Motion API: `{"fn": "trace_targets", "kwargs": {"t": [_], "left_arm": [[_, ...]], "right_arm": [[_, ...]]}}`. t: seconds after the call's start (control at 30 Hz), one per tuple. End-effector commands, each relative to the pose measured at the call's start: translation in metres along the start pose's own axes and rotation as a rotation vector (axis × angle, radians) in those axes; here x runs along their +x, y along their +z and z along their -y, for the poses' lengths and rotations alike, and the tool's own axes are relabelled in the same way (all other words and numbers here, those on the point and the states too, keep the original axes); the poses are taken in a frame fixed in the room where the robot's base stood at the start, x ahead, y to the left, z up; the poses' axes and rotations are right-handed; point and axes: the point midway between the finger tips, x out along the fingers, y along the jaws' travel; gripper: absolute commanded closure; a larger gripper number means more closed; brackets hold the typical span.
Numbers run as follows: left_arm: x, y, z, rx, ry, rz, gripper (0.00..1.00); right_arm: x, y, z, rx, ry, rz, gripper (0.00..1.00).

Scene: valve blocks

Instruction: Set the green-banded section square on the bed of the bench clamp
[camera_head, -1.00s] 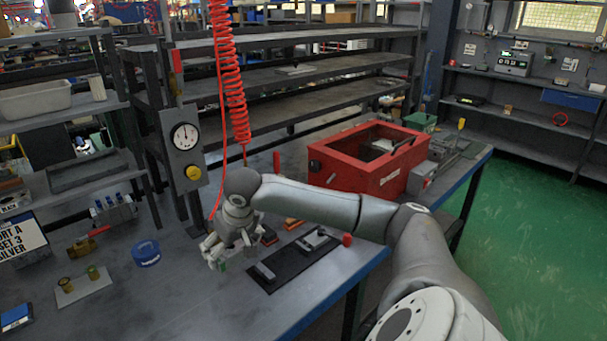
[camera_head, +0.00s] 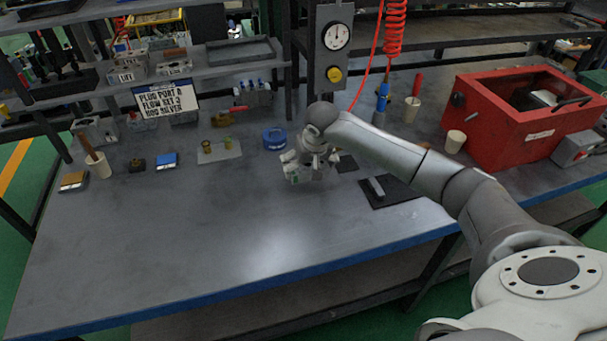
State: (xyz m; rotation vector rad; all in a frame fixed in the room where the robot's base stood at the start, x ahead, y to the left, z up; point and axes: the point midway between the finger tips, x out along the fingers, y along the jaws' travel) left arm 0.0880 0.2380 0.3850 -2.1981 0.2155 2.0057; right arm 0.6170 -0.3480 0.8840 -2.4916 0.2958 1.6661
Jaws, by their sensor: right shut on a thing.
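My right gripper (camera_head: 301,174) points down over the bench, left of the bench clamp. It is shut on a small pale block, the green-banded section (camera_head: 294,180), of which a little green shows by the fingers. The fingers hide most of it, and I cannot tell whether it touches the bench. The bench clamp's dark bed (camera_head: 396,190) lies to the right, with a grey jaw bar (camera_head: 376,187) near its left end. My right arm covers the clamp's far right part. My left gripper is not in view.
A blue tape roll (camera_head: 275,138) sits just behind the gripper. A plate with brass fittings (camera_head: 219,153) is to its left. A gauge post (camera_head: 333,60), white cups (camera_head: 455,141) and a red box (camera_head: 515,120) stand behind and right. The bench front (camera_head: 220,230) is clear.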

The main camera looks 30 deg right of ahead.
Motion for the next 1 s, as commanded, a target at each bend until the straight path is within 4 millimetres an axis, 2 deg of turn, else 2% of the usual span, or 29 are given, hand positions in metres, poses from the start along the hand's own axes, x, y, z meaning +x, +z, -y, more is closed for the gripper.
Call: {"fn": "trace_targets", "kwargs": {"t": [0.23, 0.43, 0.83, 0.87, 0.9, 1.0], "left_arm": [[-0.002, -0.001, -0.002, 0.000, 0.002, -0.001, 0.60], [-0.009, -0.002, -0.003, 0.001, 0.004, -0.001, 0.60], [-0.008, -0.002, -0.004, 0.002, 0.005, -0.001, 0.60], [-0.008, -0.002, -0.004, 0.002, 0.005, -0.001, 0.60], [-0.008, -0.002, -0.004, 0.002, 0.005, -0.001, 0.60], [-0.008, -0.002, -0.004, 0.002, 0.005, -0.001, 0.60]], "right_arm": [[0.018, -0.002, 0.013, 0.000, -0.001, -0.002, 0.45], [0.042, 0.009, 0.012, 0.001, 0.000, -0.002, 0.45], [0.048, 0.011, 0.013, 0.000, -0.001, -0.004, 0.45], [0.049, 0.013, 0.012, 0.000, 0.000, -0.001, 0.03], [0.049, 0.012, 0.012, 0.000, 0.000, -0.002, 0.00], [0.049, 0.013, 0.012, 0.000, 0.000, -0.001, 0.00]]}}
